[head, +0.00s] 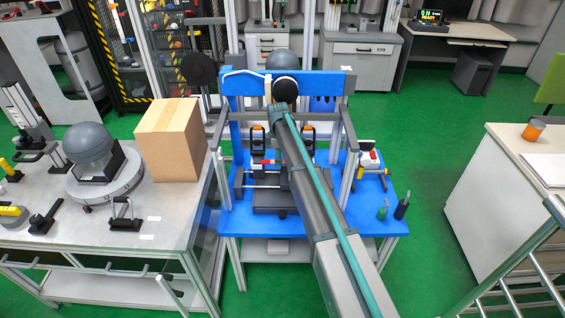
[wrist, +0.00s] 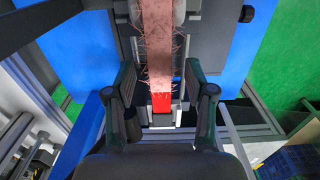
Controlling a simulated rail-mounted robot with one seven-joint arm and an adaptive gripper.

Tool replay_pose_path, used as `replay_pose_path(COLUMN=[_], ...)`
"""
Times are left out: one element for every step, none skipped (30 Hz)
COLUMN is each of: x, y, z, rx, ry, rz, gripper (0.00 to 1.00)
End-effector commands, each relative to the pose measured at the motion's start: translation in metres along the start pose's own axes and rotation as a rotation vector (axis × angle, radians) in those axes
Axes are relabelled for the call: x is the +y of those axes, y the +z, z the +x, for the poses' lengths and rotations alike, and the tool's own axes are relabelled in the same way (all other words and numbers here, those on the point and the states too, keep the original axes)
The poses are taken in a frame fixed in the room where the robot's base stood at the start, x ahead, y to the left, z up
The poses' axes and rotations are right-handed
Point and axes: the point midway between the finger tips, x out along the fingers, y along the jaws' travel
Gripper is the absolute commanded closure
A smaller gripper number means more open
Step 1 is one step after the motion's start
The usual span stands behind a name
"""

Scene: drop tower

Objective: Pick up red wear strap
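In the wrist view, a frayed strap (wrist: 158,45) runs down the middle, worn pinkish with loose fibres along its edges. A bright red piece (wrist: 161,102) shows at its lower end; I cannot tell whether it is the same strap. My gripper (wrist: 162,82) is open, one dark finger on each side of the strap's lower part, with gaps on both sides. I cannot tell how far the strap lies beyond the fingertips. In the head view, a small red piece (head: 257,162) shows at the fixture on the blue bench; my arm hides my gripper there.
The blue bench (head: 330,222) carries a blue upright frame (head: 238,92) with grey posts around the fixture. A cardboard box (head: 171,138) and grey dome (head: 88,143) stand on the left table. Small bottles (head: 401,207) stand at the bench's right. Green floor lies right of it.

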Motion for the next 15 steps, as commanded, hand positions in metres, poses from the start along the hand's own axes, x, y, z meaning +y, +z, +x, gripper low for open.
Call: replay_pose_path(x=[0.0,0.0,-0.0001,-0.0001,-0.0001,-0.0001,-0.0001,-0.0001,-0.0001,-0.0001,-0.0001,-0.0001,-0.0001,-0.0001,-0.0001], y=[0.0,0.0,0.0,0.0001,0.0001,0.0001,0.0001,0.0001,0.0,0.0,0.0,0.0,0.0,0.0,0.0], z=[0.0,-0.0001,-0.0001,-0.0001,-0.0001,-0.0002,-0.0002,-0.0002,-0.0002,-0.0002,-0.0003,-0.0003,-0.0003,-0.0003,-0.0003], rx=[0.0,0.0,0.0,0.0,0.0,0.0,0.0,0.0,0.0,0.0,0.0,0.0,0.0,0.0,0.0], ry=[0.0,0.0,0.0,0.0,0.0,0.0,0.0,0.0,-0.001,-0.001,0.0,0.0,0.0,0.0,-0.001], rz=[0.0,0.0,0.0,0.0,0.0,0.0,0.0,0.0,0.0,0.0,0.0,0.0,0.0,0.0,0.0], gripper=[0.56,0.61,0.68,0.73,0.78,0.85,0.9,0.95,1.0,1.0,1.0,1.0,1.0,1.0,1.0])
